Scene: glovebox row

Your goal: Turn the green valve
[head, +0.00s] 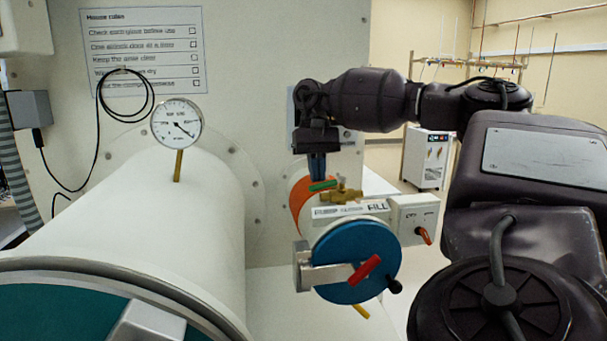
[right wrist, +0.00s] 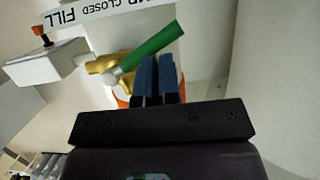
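The green valve is a green lever handle (head: 322,185) on a brass body (head: 345,195), on top of the small chamber. In the right wrist view the green handle (right wrist: 152,46) slants up to the right from the brass body (right wrist: 103,66). My right gripper (head: 317,176) points down just above the handle in the head view. Its blue fingers (right wrist: 162,62) are close together, with nothing visible between them. Their tips are right beside the handle; I cannot tell whether they touch it. My left gripper is out of view.
The small chamber has a blue round door (head: 358,262) with a red handle (head: 364,269). A large white cylinder (head: 190,235) with a gauge (head: 177,124) stands left.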

